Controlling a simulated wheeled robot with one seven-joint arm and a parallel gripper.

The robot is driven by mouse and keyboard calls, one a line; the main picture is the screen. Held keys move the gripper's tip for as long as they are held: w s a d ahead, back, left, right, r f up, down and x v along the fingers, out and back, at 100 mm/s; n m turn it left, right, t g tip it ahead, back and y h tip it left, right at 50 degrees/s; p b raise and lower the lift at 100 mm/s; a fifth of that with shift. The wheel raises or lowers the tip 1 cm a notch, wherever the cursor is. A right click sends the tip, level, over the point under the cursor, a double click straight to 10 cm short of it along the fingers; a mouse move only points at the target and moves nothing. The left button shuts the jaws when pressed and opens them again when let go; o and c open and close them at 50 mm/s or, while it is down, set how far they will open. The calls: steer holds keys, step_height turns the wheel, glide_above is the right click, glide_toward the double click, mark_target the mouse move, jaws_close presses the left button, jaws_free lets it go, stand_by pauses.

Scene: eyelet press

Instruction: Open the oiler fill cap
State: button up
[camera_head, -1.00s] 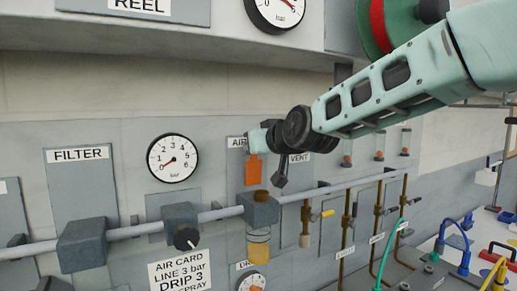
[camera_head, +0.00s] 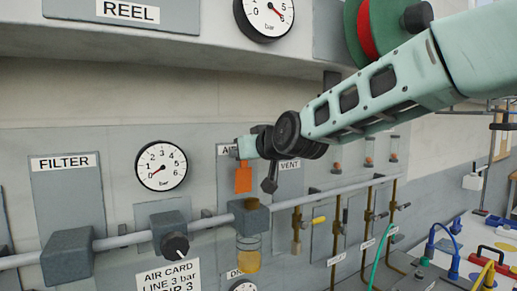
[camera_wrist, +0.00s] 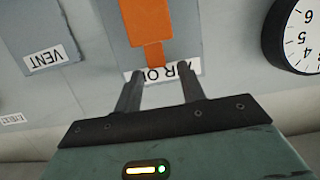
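The oiler is a grey block (camera_head: 249,216) on the pipe with a clear bowl (camera_head: 249,246) of amber liquid below. A small brown cap (camera_head: 251,203) sits on top of the block, apparently closed. Above it an orange piece (camera_head: 243,178) stands in front of the partly hidden AIR OILER label; it also shows in the wrist view (camera_wrist: 147,28), with a narrow end toward my gripper. My gripper (camera_wrist: 160,72) is open, its two dark fingers apart, with nothing clearly held between them. In the head view it is above the oiler; its fingertips are hard to make out.
The pipe (camera_head: 120,240) runs along the wall with a filter block (camera_head: 67,256) and a dial knob (camera_head: 175,245) left of the oiler. A VENT plate and several brass valves stand to the right. A gauge (camera_head: 161,165) is on the wall at left.

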steer(key=b+v, duration=0.5)
steer(key=v, duration=1.2)
